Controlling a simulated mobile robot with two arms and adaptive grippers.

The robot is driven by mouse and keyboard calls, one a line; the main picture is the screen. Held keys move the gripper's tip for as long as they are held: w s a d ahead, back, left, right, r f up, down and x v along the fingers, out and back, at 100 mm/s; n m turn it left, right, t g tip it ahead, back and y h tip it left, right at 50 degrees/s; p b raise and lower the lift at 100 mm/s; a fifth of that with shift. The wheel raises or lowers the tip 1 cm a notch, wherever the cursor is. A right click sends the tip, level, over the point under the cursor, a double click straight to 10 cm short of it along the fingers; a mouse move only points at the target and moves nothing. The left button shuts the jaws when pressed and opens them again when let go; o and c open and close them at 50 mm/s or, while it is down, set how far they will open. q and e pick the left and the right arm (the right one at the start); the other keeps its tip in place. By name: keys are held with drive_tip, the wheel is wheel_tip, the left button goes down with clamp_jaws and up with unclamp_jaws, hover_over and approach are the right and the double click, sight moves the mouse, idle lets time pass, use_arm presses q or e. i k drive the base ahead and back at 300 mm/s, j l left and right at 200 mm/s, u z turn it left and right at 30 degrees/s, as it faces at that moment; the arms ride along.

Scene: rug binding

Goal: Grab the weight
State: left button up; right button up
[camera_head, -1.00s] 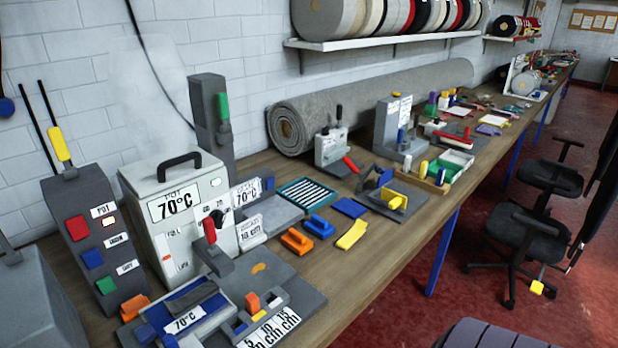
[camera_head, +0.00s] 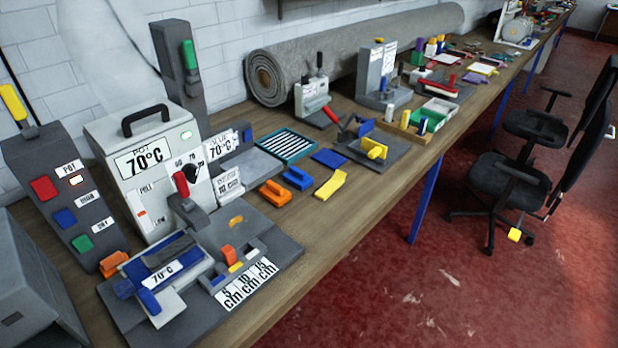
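No piece in the head view can be told for certain as the weight. Several small blocks lie on the long wooden workbench (camera_head: 300,225): an orange block (camera_head: 274,193), a blue block (camera_head: 297,177) and a yellow piece (camera_head: 330,185). A yellow-handled tool (camera_head: 374,150) sits on a dark plate farther right. Neither of my grippers is in view.
A white pot box (camera_head: 148,180) marked 70°C and a button box (camera_head: 62,200) stand at the left. A rolled grey rug (camera_head: 350,62) lies along the wall. A black chair (camera_head: 510,175) and a yellow cube (camera_head: 514,235) are right of the bench. The red floor at the front is clear.

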sight(295, 176)
drive_tip(key=l+u, duration=0.15)
drive_tip(key=u, duration=0.75)
drive_tip(key=l+u, duration=0.45)
drive_tip(key=l, duration=0.15)
drive_tip(key=l+u, duration=0.45)
drive_tip(key=l, duration=0.15)
drive_tip(key=k, duration=0.05)
